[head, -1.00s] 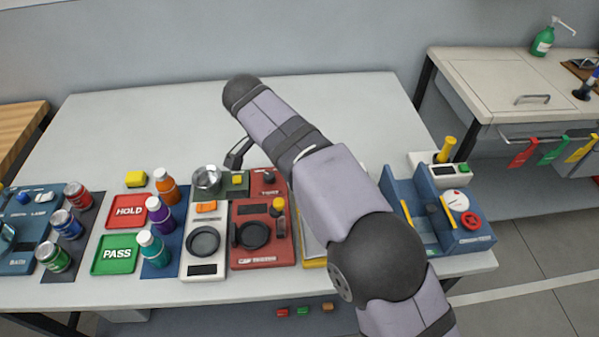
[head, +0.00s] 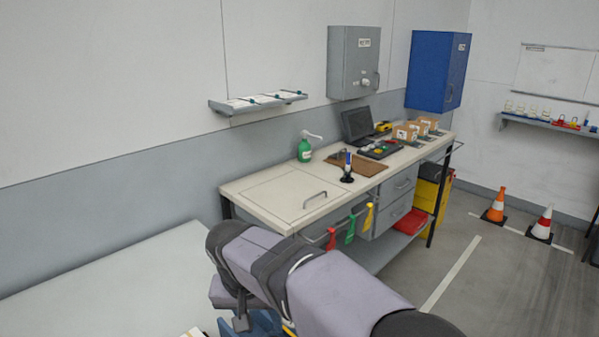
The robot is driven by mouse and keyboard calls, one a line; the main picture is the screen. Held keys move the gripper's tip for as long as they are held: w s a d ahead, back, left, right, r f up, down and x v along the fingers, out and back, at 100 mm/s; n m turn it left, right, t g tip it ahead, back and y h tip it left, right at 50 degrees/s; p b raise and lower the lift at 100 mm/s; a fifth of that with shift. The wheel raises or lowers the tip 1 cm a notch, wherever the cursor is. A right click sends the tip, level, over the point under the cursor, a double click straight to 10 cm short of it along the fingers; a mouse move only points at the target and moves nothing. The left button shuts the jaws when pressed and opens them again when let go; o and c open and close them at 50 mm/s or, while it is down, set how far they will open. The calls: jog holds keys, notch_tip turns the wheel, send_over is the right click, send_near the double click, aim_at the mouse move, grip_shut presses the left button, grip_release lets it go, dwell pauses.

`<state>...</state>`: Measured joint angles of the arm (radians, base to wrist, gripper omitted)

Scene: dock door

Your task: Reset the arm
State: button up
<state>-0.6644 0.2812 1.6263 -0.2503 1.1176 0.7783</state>
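My arm (head: 310,285) reaches in from the bottom right, with its links folded near the lower middle of the head view. A small grey part of my gripper (head: 241,322) shows below the arm's far end, over the near table's right side. The fingertips are too small and covered to tell open from shut, and nothing can be seen held in it.
The near table (head: 95,285) is mostly bare in view, with blue equipment (head: 262,324) under the arm. A bench (head: 275,196) behind carries a green pump bottle (head: 304,151), a laptop (head: 357,125) and boxes (head: 405,131). Red, green and yellow tags hang from its rail.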

jog(key=s+d+f+g, duration=0.1)
jog(key=s+d+f, duration=0.2)
jog(key=d, duration=0.5)
jog(key=s+d+f+g, duration=0.1)
jog(key=s+d+f, duration=0.2)
jog(key=d, duration=0.5)
jog(key=s+d+f, duration=0.2)
jog(key=s+d, duration=0.1)
jog(key=s, duration=0.2)
jog(key=s+d+f+y+p, duration=0.1)
jog(key=s+d+f, duration=0.1)
jog(key=s+d, duration=0.2)
jog(key=shift+s+f+g, duration=0.3)
jog(key=shift+s+g, duration=0.1)
jog(key=shift+s, duration=0.35)
